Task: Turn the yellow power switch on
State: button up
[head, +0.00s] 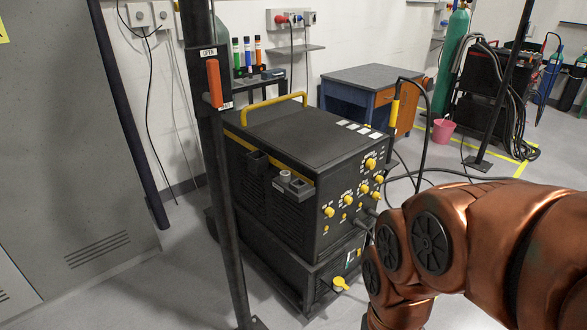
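A black welding machine (290,140) with a yellow top handle (262,107) stands in the middle of the head view. A yellow rotary switch (341,284) sits low on its front face, with its lever pointing to the right and slightly down. Several smaller yellow knobs (347,200) are on the panel above it. My copper-coloured arm reaches in from the right, its links close to the right of the front panel. My gripper is not visible.
A dark post (222,180) with an orange handle (214,83) stands left of the machine. Black cables run from the machine's right side. Behind are a blue-and-orange cabinet (368,85), a pink bucket (443,131) and a green cylinder (452,60). Grey floor shows at lower left.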

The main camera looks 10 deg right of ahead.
aim_at(376, 196)
jog(key=z, duration=1.15)
jog(key=k, duration=0.5)
jog(key=z, duration=0.55)
jog(key=i, duration=0.4)
jog(key=u, duration=1.15)
jog(key=i, duration=0.85)
jog(key=u, duration=1.05)
